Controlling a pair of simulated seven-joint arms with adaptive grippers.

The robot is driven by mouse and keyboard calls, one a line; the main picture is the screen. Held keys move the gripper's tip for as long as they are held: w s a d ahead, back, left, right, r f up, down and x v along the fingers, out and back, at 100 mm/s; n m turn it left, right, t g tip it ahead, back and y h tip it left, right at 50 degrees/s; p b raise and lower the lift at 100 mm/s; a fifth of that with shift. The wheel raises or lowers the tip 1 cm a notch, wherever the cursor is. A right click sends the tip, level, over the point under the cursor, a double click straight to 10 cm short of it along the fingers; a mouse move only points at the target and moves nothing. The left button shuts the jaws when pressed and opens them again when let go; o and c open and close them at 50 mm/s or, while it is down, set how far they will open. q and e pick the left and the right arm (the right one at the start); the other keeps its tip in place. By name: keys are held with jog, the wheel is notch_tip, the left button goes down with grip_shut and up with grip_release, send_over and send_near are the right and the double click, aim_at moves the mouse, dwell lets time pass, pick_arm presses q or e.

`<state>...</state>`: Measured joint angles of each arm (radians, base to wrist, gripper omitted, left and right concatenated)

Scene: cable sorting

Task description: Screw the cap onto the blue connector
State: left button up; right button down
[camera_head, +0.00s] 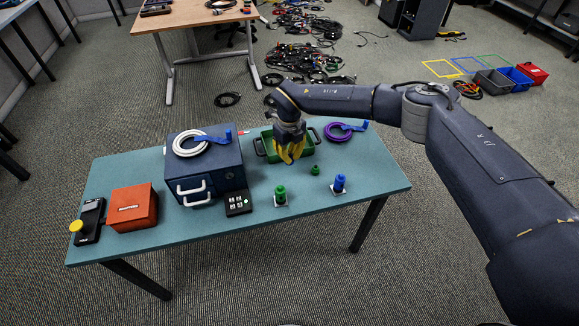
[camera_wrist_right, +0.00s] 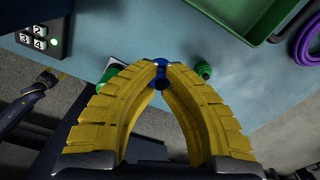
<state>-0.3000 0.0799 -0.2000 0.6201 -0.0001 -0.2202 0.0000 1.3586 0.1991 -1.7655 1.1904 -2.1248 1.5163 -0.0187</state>
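My right gripper (camera_head: 291,158) has yellow fingers and hangs above the table in front of the green tray. In the right wrist view its fingertips (camera_wrist_right: 160,67) are closed around a small blue piece, apparently the blue cap (camera_wrist_right: 159,78), mostly hidden by the fingers. The blue connector (camera_head: 340,183) stands upright on a small white base near the table's front right, to the right of and below the gripper in the head view. I cannot make it out in the wrist view, where the right finger covers part of the table.
A green connector (camera_head: 280,196) stands on another white base, with a loose green cap (camera_head: 315,170) nearby. The green tray (camera_head: 307,148), purple cable coil (camera_head: 343,138), blue drawer box (camera_head: 208,169), keypad (camera_head: 238,204) and red box (camera_head: 133,207) are on the table (camera_head: 375,165).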

aim_at(289, 155)
notch_tip(289, 155, up, 11)
dwell(0.4)
